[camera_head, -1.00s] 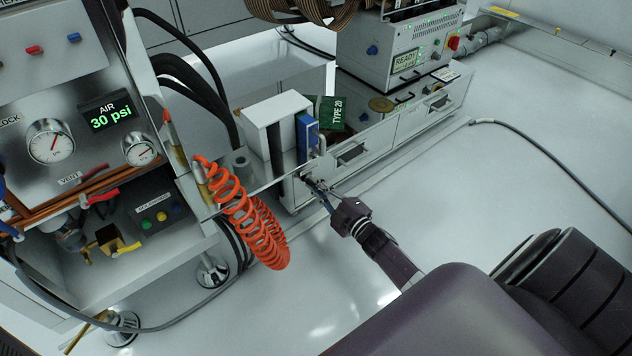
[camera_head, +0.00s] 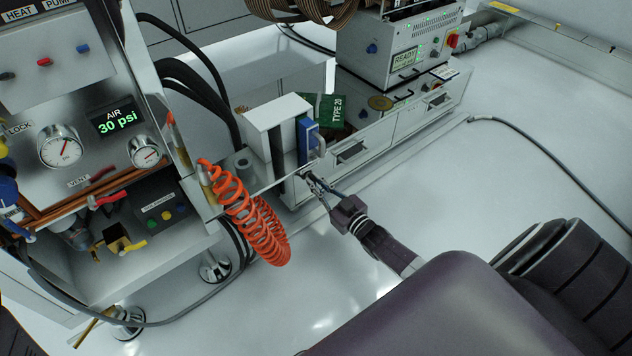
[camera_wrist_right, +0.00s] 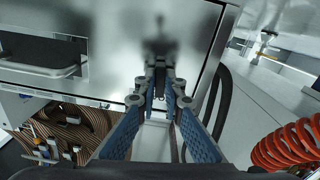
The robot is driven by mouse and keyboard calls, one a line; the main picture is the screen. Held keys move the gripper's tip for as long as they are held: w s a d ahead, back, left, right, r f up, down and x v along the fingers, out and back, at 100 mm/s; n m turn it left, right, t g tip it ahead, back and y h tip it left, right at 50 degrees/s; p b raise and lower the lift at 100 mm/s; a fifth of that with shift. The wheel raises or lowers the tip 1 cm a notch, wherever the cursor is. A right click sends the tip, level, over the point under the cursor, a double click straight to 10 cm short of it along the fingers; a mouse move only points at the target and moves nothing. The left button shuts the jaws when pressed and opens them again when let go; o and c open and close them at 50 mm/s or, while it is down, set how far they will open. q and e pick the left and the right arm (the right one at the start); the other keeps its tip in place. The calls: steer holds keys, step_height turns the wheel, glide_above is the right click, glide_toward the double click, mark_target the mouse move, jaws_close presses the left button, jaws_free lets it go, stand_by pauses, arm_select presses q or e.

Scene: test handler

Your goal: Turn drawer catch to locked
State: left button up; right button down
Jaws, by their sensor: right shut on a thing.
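The drawer catch sits at the left end of the grey drawer front (camera_head: 378,146) in the head view. It is small and mostly covered by my right gripper (camera_head: 311,181), so its angle cannot be read. My right gripper reaches it from the front right and is shut on it. In the right wrist view, the blue-padded fingers of the right gripper (camera_wrist_right: 160,88) close in front of a shiny metal drawer front (camera_wrist_right: 125,40), near its edge. My left gripper is not in view.
A coiled orange hose (camera_head: 247,215) hangs just left of my right gripper. A blue block with a handle (camera_head: 306,140) and a white box (camera_head: 277,122) stand on the bench above. A drawer handle (camera_head: 350,152) is to the right. The floor in front is mostly clear.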

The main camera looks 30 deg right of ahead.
steer(key=shift+m, duration=0.8)
steer(key=c, duration=2)
jaws_free()
steer(key=shift+c, duration=0.2)
steer(key=s+d, duration=0.1)
steer(key=s, duration=1.1)
